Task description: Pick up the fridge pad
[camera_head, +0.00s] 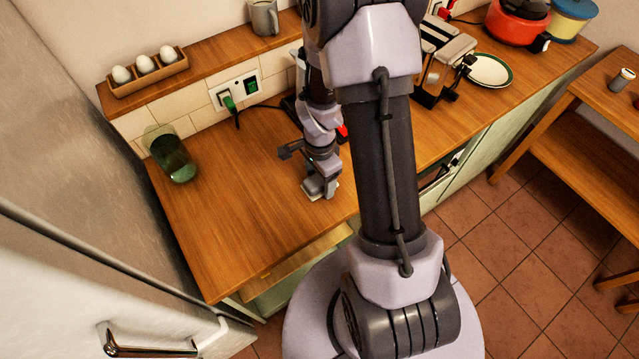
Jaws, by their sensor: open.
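My gripper (301,169) is open, low over the wooden counter (230,215), left of my arm's thick column. A small pale, flat thing (333,188) shows at its lower finger; I cannot tell whether it is the fridge pad or part of the gripper. The fridge (75,215) stands at the left with a metal handle (150,345) low on its front. No pad can be made out on the part of the fridge in view. My arm hides part of the counter.
A green glass jar (172,158) stands at the counter's back left. Eggs in a wooden holder (150,80) and a grey mug (264,17) are on the ledge. A toaster (446,66), plate (490,70) and red pot (517,26) are right. The counter's front left is clear.

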